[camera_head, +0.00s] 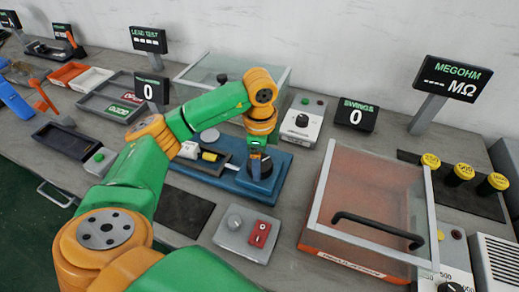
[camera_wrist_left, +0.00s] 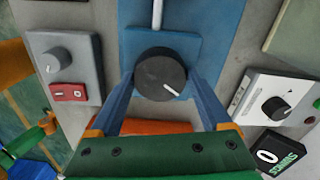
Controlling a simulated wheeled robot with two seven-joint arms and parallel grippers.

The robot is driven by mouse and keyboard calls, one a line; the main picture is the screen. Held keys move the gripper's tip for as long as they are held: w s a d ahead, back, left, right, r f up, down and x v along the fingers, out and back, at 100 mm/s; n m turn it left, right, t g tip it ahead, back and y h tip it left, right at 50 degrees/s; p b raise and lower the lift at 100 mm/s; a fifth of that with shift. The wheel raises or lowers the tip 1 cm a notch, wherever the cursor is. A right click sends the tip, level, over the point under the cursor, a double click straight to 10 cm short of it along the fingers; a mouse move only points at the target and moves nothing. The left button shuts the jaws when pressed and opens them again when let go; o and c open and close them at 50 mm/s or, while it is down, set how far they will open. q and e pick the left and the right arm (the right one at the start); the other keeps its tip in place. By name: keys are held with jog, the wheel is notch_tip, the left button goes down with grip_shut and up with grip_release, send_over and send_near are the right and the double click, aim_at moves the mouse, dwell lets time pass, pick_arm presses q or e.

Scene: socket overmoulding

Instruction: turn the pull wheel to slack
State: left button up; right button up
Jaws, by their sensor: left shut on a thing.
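The pull wheel is a round black knob (camera_wrist_left: 160,73) with a white pointer line, on a blue base plate (camera_wrist_left: 215,20). In the wrist view the line points to the lower right. My left gripper (camera_wrist_left: 161,80) reaches down over the wheel and is shut on it, one blue finger on each side. In the head view the gripper (camera_head: 257,160) stands over the right part of the blue fixture (camera_head: 268,185), partly hiding the wheel. No slack or tension marking is readable. My right gripper is in neither view.
A grey box with a knob and red switch (camera_head: 247,233) stands in front of the fixture. A white box with a black knob (camera_head: 300,121) and the "SWINGS" display (camera_head: 355,115) stand behind. A clear-lidded box with a black handle (camera_head: 375,232) is close on the right.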

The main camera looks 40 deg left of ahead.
pick_arm(q)
jog(key=shift+s+r+n+p, duration=0.1)
jog(key=shift+n+p, duration=0.2)
jog(key=shift+n, duration=0.2)
jog(key=n+p, duration=0.5)
jog(key=p, duration=0.4)
jog(key=shift+r, duration=0.15)
jog(key=shift+f+n+p, duration=0.25)
jog(key=shift+n+p, duration=0.15)
jog(key=shift+p, duration=0.35)
jog(key=o, duration=1.2)
